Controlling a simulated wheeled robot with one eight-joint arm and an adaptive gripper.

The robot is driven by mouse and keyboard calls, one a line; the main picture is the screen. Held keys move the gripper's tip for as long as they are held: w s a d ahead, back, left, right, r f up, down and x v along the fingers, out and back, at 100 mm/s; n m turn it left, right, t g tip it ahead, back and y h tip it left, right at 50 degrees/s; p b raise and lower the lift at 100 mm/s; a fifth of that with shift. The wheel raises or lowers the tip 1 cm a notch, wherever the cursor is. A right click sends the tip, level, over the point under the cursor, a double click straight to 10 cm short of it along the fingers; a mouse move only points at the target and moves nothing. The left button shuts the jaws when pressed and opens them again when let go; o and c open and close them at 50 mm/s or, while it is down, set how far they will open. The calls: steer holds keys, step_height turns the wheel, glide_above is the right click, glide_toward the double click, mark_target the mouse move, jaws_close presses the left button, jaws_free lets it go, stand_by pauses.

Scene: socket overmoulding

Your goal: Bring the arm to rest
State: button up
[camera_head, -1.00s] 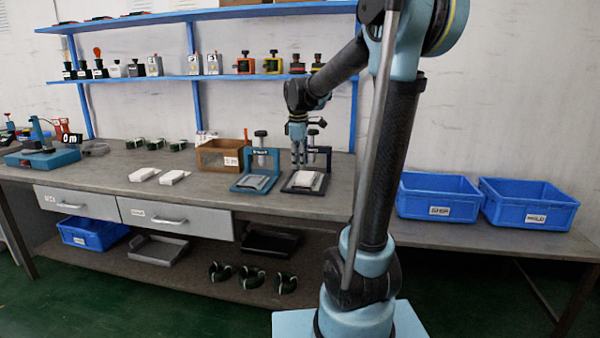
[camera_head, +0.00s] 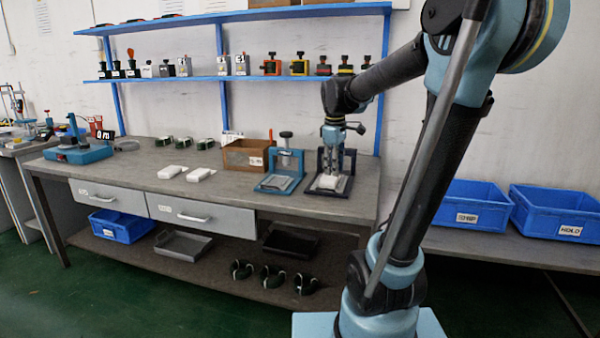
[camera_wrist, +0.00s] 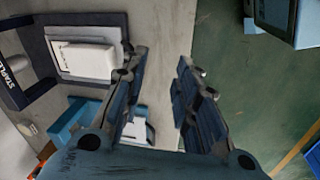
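My arm reaches from the right over the workbench (camera_head: 230,195), bent down at the wrist. My gripper (camera_head: 333,168) points down in front of the dark press frame on the bench. In the wrist view my gripper (camera_wrist: 162,62) is open, with its two fingers apart and nothing held between them. The dark fixture (camera_wrist: 62,20) with a white block (camera_wrist: 85,59) on its plate lies left of the fingers there. Whether the fingers touch anything is hard to tell in the head view.
A blue press (camera_head: 285,165) and a brown box (camera_head: 242,155) stand left of my gripper. A blue shelf (camera_head: 230,78) with small fixtures runs behind. Blue bins (camera_head: 470,205) stand at the right. Green floor (camera_wrist: 240,95) shows right of the fingers in the wrist view.

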steer(key=s+d+f+m, duration=0.2)
steer(key=s+f+m, duration=0.4)
steer(key=s, duration=0.6)
steer(key=s+d+f+m, duration=0.3)
steer(key=s+f+m, duration=0.2)
steer(key=s+f, duration=0.5)
steer(key=shift+s+d+f+m, duration=0.3)
steer(key=shift+s+d+m, duration=0.1)
steer(key=shift+s, duration=0.6)
steer(key=shift+w+f, duration=0.2)
steer(key=shift+w, duration=0.25)
